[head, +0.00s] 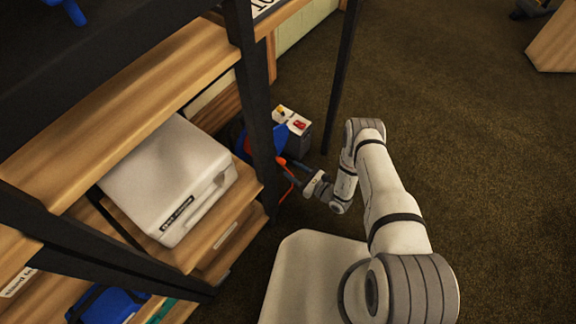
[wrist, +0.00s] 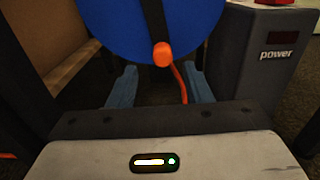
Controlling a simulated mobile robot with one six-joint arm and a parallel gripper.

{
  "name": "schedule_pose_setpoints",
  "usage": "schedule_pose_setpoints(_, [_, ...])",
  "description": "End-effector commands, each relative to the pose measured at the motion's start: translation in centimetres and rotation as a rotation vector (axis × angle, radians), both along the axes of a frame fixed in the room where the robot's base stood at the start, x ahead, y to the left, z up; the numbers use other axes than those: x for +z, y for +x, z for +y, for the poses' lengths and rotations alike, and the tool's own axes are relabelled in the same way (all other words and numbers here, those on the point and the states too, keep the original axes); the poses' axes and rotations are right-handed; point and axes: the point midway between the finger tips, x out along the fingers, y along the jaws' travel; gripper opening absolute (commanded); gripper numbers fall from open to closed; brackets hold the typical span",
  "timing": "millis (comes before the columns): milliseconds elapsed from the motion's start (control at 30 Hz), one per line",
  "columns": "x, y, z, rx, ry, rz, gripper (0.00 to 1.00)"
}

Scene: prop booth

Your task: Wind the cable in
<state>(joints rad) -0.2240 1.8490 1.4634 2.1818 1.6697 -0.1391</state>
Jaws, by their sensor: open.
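A blue cable reel (wrist: 150,25) with an orange crank knob (wrist: 161,54) fills the top of the wrist view. In the head view the reel (head: 243,146) is partly hidden behind a black shelf post, and its orange knob (head: 281,161) shows beside the post. An orange cable (wrist: 180,82) hangs down from near the knob in the wrist view; it also shows in the head view (head: 285,193). My gripper (wrist: 160,85) is open and empty, its two blue-grey fingers apart on either side below the knob. In the head view my gripper (head: 291,171) is close to the knob.
A dark box marked "power" (wrist: 275,60) stands right of the reel; its pale top with red shows in the head view (head: 293,120). A wooden shelf (head: 95,110) with black posts stands on the left, holding a white case (head: 165,175). Brown carpet (head: 460,130) is open to the right.

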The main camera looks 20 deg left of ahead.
Motion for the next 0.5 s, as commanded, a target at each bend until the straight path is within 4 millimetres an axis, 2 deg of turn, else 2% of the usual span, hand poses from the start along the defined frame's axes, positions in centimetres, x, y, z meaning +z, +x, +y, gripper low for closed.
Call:
schedule_pose_setpoints(33, [-0.2, 0.4, 1.0, 0.005, 0.000, -0.003, 0.45])
schedule_pose_setpoints(200, [-0.2, 1.3, 3.2, 0.004, 0.000, -0.003, 0.45])
schedule_pose_setpoints(500, [0.0, 1.9, 4.4, 0.001, 0.000, -0.001, 0.45])
